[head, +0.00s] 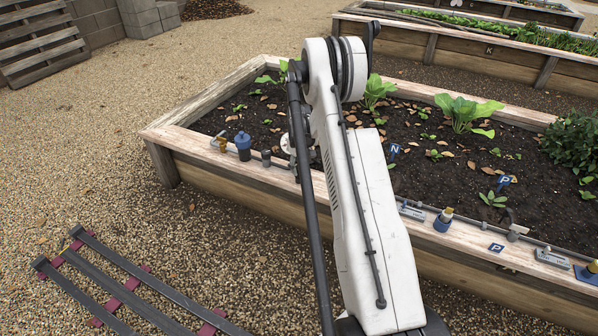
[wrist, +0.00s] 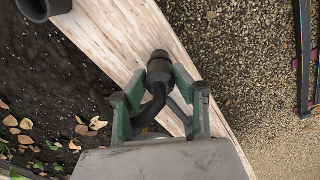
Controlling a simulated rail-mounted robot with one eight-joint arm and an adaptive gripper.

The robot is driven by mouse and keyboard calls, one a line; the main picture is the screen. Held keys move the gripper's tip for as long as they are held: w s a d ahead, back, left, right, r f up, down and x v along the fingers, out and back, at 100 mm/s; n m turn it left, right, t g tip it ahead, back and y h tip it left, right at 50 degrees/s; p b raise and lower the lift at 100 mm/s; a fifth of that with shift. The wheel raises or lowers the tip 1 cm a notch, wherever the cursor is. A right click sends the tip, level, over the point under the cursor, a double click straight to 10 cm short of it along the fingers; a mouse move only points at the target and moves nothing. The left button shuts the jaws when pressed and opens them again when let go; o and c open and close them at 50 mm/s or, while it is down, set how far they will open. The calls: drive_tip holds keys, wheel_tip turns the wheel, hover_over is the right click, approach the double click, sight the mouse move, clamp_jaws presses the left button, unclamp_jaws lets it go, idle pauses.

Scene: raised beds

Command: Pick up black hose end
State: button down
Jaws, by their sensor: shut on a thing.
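The black hose end (wrist: 159,68) shows in the wrist view as a ribbed dark fitting, with its black hose (wrist: 150,112) curving back toward the palm. My gripper (wrist: 163,88) has green-sided fingers, one on each side of the hose end, and is shut on it. The hose end is seen over the pale wooden edge board; whether it touches the board cannot be told.
The raised bed's wooden rim (head: 195,115) surrounds dark soil with plants and leaves. A brass fitting (head: 219,141), a blue-topped fitting (head: 243,146) and a small grey fitting (head: 266,158) stand on the rim. A dark tube end (wrist: 42,8) is at the wrist view's upper left. Dark rails (head: 130,270) lie on gravel.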

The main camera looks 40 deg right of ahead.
sight(299, 166)
drive_tip(key=shift+r, duration=0.45)
wheel_tip(299, 166, up, 4)
drive_tip(key=shift+f+p, duration=0.1)
drive_tip(key=shift+p, duration=0.85)
drive_tip(key=s+a+r+p, duration=0.4)
drive_tip(key=s+a+r, duration=0.1)
drive_tip(key=a+r, duration=0.4)
drive_tip(key=shift+a+r, duration=0.4)
drive_tip(key=shift+a, duration=0.35)
